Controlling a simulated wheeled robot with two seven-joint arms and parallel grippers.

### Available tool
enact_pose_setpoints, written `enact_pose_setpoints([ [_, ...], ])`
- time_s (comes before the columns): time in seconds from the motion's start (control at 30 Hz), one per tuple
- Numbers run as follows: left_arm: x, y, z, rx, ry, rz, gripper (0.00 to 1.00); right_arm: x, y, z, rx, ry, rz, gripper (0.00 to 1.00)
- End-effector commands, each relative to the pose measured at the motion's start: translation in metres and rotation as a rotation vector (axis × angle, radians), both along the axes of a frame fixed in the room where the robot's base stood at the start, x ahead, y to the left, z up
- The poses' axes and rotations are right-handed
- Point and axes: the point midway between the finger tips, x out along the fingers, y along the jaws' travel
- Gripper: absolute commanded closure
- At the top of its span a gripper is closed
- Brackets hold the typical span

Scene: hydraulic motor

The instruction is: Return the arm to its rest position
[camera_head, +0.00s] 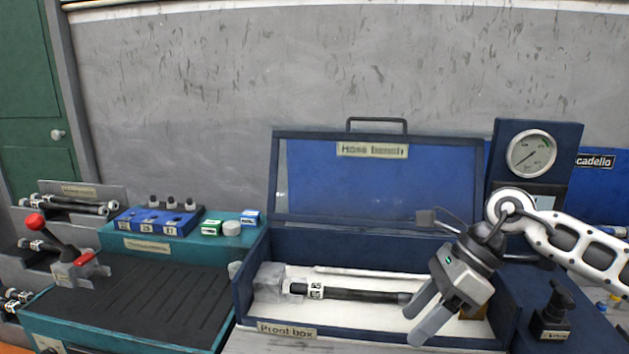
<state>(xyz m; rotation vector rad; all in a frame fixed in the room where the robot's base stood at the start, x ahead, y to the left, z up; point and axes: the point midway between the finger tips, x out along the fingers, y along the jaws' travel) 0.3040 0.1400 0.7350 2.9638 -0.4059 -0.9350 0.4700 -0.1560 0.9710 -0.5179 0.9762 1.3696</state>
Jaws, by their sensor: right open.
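My right arm (581,243) comes in from the right edge. Its gripper (420,318) is open, with the fingers pointing down and left over the right part of the open blue proof box (243,290). A black hose (358,295) with a white tag lies in the box, its left end at a grey block (269,281). The hose's right end is close to the gripper fingers, and I cannot tell whether they touch it. My left gripper is not in view.
The box's clear lid (330,185) stands raised at the back. A pressure gauge (531,154) is behind my right arm. A black knob (556,305) stands right of the box. At left are a ribbed black mat (150,300), a red-knobbed lever tool (65,250) and hose racks (75,205).

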Motion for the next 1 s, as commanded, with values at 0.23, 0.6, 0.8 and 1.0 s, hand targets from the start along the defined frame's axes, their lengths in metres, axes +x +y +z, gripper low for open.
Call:
enact_pose_setpoints([
  [0.23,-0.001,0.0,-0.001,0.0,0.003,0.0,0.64,-0.059,0.143,0.0,0.707,0.428,-0.217,0.48],
  [0.6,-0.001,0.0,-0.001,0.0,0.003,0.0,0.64,-0.039,0.126,-0.023,1.504,1.428,-1.139,0.48],
  [0.8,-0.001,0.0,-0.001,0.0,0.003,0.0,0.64,-0.07,0.059,-0.136,-1.631,-1.932,1.797,0.48],
  [1.0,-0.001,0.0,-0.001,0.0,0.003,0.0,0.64,-0.137,0.025,-0.213,-1.172,-1.624,1.666,0.48],
])
